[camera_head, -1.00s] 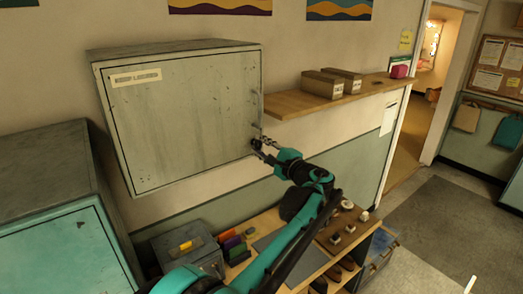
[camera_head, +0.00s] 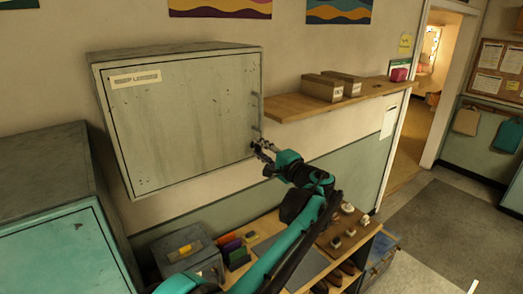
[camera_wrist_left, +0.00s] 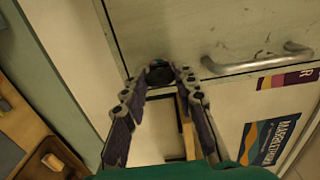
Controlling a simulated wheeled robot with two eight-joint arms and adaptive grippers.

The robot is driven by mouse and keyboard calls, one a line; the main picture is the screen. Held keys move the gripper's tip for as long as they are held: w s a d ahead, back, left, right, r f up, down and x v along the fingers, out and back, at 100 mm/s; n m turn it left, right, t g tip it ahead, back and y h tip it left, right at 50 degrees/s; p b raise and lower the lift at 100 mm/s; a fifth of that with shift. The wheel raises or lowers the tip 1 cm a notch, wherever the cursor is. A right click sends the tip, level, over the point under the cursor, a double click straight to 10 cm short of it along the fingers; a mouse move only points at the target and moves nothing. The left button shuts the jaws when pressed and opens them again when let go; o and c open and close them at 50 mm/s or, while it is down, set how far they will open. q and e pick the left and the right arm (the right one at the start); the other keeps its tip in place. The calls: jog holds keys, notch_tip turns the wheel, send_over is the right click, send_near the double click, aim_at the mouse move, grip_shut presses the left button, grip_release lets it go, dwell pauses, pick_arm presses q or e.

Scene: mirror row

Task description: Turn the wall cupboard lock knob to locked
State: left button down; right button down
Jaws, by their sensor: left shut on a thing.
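The wall cupboard (camera_head: 185,110) is a grey-green box on the wall with its door shut and a label at its upper left. My left gripper (camera_head: 258,147) is at the door's lower right corner. In the left wrist view the dark round lock knob (camera_wrist_left: 160,72) sits near the door's edge, between the fingertips of my left gripper (camera_wrist_left: 158,78). The fingers are shut on it. The knob's marking is hidden, so I cannot tell its setting. My right gripper is out of view.
A metal bar handle (camera_wrist_left: 255,62) stands close beside the knob on the door. A wooden wall shelf (camera_head: 290,106) with boxes juts out right of the cupboard. A low bench (camera_head: 360,243) with small items lies below my arm. A teal-fronted cabinet (camera_head: 60,255) stands at lower left.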

pick_arm(q)
jog(key=c, duration=1.2)
grip_release()
jog(key=v, duration=1.2)
jog(key=s+a+f+n+g+h+b, duration=0.1)
jog(key=s+a+f+g+b, duration=0.2)
jog(key=a+f, duration=0.45)
jog(key=s+a+f+n+g+h+b, duration=0.1)
jog(key=s+a+f+b, duration=0.3)
jog(key=a+f+b, duration=0.3)
jog(key=s+a+f+n+g+h+b, duration=0.2)
jog(key=s+a+f+b, duration=0.1)
jog(key=a+f, duration=0.45)
jog(key=s+a+f+n+h+b, duration=0.1)
jog(key=s+f+b, duration=0.3)
jog(key=f, duration=0.6)
jog(key=s+a+f+n+g+h+b, duration=0.1)
jog(key=s+f+n+h+b, duration=0.2)
jog(key=s+f, duration=0.6)
jog(key=s+a+f+n+h+b, duration=0.1)
jog(key=s+f+n+h+b, duration=0.1)
jog(key=s+f+b, duration=0.5)
notch_tip(320, 180, down, 4)
jog(key=shift+a+r+n+h, duration=0.1)
jog(key=shift+n+h, duration=0.2)
